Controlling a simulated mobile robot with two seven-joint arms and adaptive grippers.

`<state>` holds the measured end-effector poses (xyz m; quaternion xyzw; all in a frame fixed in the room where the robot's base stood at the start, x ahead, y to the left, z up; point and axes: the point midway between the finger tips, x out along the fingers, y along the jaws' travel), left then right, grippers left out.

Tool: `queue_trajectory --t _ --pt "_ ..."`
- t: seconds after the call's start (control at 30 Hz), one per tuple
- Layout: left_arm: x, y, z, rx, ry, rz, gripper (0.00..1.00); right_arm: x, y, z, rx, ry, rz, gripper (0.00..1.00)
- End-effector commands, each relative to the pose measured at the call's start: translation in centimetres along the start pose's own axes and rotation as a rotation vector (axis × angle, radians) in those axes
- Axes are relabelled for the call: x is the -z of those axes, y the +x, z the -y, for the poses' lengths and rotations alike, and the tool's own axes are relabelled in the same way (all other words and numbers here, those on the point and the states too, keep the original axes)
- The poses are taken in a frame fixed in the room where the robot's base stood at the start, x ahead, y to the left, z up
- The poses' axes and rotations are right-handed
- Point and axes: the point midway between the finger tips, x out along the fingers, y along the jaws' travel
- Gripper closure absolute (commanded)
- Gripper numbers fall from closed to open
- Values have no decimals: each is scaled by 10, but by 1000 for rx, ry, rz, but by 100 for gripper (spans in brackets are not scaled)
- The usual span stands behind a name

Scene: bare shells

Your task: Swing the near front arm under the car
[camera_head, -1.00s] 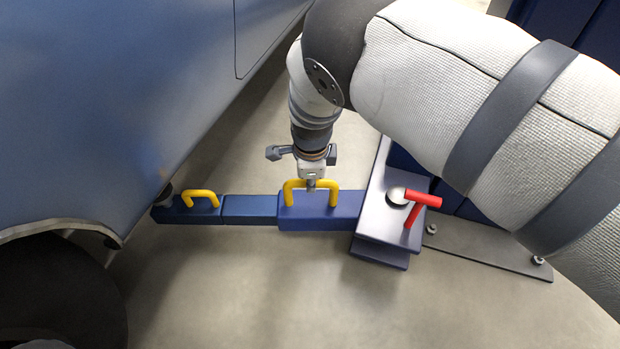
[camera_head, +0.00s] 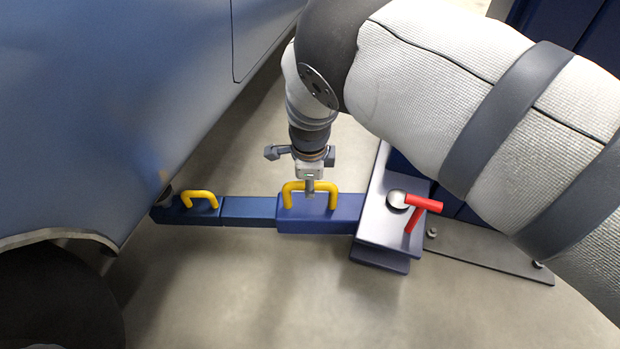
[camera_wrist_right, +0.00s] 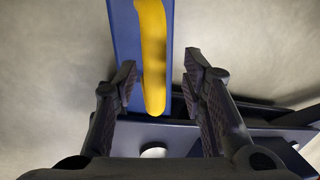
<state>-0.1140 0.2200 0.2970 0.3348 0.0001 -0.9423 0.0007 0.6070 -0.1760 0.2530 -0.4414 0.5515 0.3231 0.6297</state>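The blue lift arm (camera_head: 250,208) runs left from its post bracket (camera_head: 385,205). Its left end, with a round pad (camera_head: 165,194), is at the lower edge of the blue car (camera_head: 110,110). A larger yellow handle (camera_head: 331,192) stands on the thick inner section, and a smaller yellow handle (camera_head: 203,193) near the outer end. My right gripper (camera_head: 309,188) is at the larger handle, pointing down. In the right wrist view, its fingers (camera_wrist_right: 164,82) are apart, either side of the yellow handle (camera_wrist_right: 152,50), which lies nearer the left finger. My left gripper is not in view.
A red lever (camera_head: 424,203) sits on top of the bracket. A bolted base plate (camera_head: 480,250) lies right of it. A dark wheel (camera_head: 60,295) is at the lower left. The floor (camera_head: 250,290) in front of the lift arm is clear.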

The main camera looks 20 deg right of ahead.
Motion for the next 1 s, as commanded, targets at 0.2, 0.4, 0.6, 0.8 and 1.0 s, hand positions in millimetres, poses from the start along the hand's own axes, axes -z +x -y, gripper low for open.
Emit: queue_trajectory --t 0.2,0.4,0.6,0.8,1.0 --pt "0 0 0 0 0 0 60 0 -26 1 2 -2 0 62" --pt "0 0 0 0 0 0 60 0 -81 1 3 -1 0 62" --pt "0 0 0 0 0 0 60 0 -115 1 1 -1 0 62" --pt "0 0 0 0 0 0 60 0 -120 0 0 0 0 62" --pt "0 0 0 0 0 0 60 0 -120 0 0 0 0 62"
